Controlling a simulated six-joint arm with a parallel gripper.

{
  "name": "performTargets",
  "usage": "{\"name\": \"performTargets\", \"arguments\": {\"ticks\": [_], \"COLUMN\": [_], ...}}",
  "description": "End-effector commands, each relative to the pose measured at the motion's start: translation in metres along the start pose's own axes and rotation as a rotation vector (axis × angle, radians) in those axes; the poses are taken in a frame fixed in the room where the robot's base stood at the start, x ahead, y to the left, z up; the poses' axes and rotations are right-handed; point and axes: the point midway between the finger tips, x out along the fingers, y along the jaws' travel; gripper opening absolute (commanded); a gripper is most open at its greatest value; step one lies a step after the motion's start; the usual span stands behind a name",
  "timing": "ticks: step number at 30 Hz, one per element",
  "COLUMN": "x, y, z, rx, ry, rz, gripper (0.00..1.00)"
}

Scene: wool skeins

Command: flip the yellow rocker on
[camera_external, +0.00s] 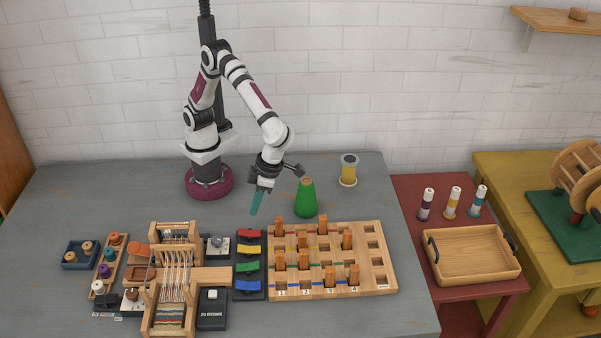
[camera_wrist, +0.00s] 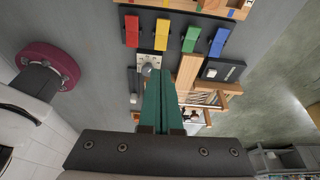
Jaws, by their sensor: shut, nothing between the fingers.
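The yellow rocker (camera_external: 249,250) is second from the back in a dark panel, between the red rocker (camera_external: 249,234) and the green rocker (camera_external: 249,267); a blue rocker (camera_external: 247,286) is at the front. In the wrist view the yellow rocker (camera_wrist: 161,33) lies beyond my fingertips, between red (camera_wrist: 132,30) and green (camera_wrist: 191,38). I cannot tell which way it is tilted. My gripper (camera_external: 254,213), with teal fingers, is shut and empty. It hangs above the table behind the panel, apart from the rockers. The closed fingers also show in the wrist view (camera_wrist: 159,76).
Left of the panel are a small knobbed switch (camera_external: 216,246), a loom (camera_external: 175,275) and a dark button box (camera_external: 212,310). A wooden peg board (camera_external: 374,282) stands close on the right. A green cone (camera_external: 306,199) and a yellow spool (camera_external: 348,171) stand behind it.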

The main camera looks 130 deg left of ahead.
Motion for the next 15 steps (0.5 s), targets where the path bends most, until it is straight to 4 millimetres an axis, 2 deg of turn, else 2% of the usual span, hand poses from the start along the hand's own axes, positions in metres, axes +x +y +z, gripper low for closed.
{"name": "performTargets", "arguments": {"ticks": [10,15], "x": [0.003,0.025], "y": [-0.003,-0.002], "z": [0.001,0.0], "rx": [0.024,0.023], "ry": [0.004,0.007], "rz": [-0.001,0.003], "gripper": [0.0,0.0]}}
